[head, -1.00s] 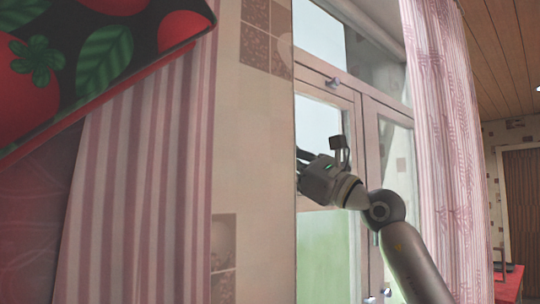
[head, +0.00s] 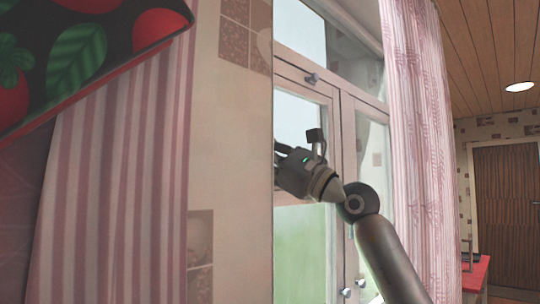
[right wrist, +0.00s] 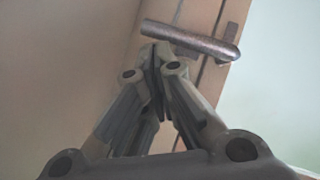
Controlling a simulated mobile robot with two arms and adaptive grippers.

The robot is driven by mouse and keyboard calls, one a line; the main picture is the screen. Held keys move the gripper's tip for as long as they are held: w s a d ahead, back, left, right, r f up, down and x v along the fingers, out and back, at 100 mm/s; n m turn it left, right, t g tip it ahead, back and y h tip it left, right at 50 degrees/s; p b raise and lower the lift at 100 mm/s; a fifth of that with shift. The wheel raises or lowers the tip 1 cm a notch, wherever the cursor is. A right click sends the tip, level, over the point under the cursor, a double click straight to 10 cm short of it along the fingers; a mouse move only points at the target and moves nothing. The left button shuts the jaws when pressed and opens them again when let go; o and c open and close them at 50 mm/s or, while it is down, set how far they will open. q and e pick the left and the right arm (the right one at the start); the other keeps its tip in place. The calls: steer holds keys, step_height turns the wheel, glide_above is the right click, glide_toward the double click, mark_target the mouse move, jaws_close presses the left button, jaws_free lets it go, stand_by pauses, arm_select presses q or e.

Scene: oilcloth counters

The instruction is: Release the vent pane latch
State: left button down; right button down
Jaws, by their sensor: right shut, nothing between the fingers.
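A small metal latch handle (head: 312,79) sits on the rail under the upper window pane in the head view. My right gripper (head: 279,151) is below and left of it, in front of the left window leaf, with its fingertips close to the wall edge. In the right wrist view a metal bar handle (right wrist: 192,38) lies across a pale frame, slightly tilted. The shut, empty fingers of my right gripper (right wrist: 158,62) point at its left part; I cannot tell whether they touch. I cannot tell whether both views show the same handle. My left gripper is out of view.
Striped pink curtains hang at the left (head: 110,180) and at the right (head: 425,150) of the window. A tiled wall (head: 232,150) borders the window on the left. Two knobs (head: 346,292) sit low on the window leaves. A red table (head: 474,275) stands far right.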

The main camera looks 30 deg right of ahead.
steer(key=v, duration=1.1)
steer(key=shift+s+d+f, duration=0.15)
steer(key=shift+s+f, duration=0.1)
steer(key=shift+f, duration=0.05)
